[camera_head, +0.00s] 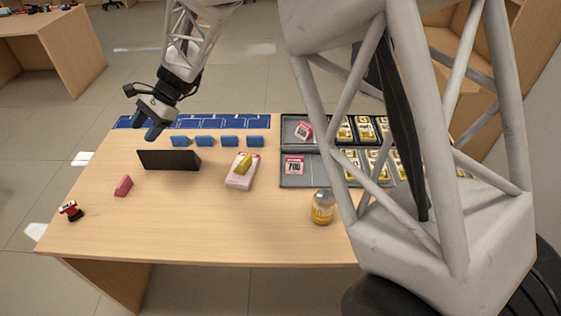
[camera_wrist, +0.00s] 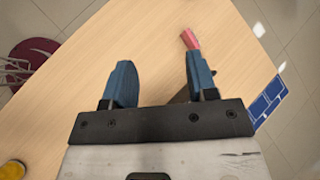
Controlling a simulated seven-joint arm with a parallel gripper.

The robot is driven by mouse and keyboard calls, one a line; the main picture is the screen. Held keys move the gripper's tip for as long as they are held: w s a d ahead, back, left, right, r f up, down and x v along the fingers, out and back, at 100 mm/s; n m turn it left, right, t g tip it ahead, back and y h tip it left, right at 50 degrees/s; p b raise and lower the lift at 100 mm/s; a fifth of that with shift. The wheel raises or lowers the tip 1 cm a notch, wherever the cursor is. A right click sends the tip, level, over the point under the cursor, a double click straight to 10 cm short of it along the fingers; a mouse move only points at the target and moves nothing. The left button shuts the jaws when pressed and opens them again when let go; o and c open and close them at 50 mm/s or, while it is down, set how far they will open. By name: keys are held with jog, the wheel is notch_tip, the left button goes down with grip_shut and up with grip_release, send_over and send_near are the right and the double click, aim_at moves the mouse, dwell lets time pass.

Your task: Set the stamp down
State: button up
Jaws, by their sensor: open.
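A small red, black and white item (camera_head: 71,210), which looks like the stamp, is on the table's front left corner; it is too small to be sure how it lies. My gripper (camera_head: 147,132) is open and empty in the air over the back left of the table, near the black upright panel (camera_head: 168,160). It is well apart from the red and black item. In the wrist view my two blue fingers (camera_wrist: 160,82) stand wide apart with bare table between them. A pink block (camera_head: 123,186) lies nearer the front; it also shows in the wrist view (camera_wrist: 190,40) beyond the right finger.
Blue blocks (camera_head: 205,140) stand in a row before a blue marked mat (camera_head: 190,122). A pale pink block with a yellow piece (camera_head: 242,172) lies mid-table. A jar (camera_head: 322,207) and a grey tray (camera_head: 293,180) of cards stand to the right. The front middle is clear.

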jog(key=s+d+r+n+t+h, duration=0.1)
jog(key=s+d+r+t, duration=0.15)
jog(key=d, duration=0.75)
jog(key=s+d+r+n+t+h, duration=0.15)
jog(key=d+r, duration=0.25)
jog(key=d, duration=0.6)
jog(key=s+d+r+t, duration=0.1)
jog(key=s+d+r, duration=0.25)
jog(key=d, duration=0.75)
jog(key=s+d+n+t+h, duration=0.1)
jog(key=s+d+h, duration=0.1)
jog(key=s+d, duration=0.7)
jog(key=s+d+n+t+h, duration=0.2)
jog(key=s+d, duration=0.8)
jog(key=d, duration=0.5)
jog(key=shift+s+d+t+h, duration=0.2)
jog(key=shift+t+h, duration=0.1)
jog(key=shift+h, duration=0.35)
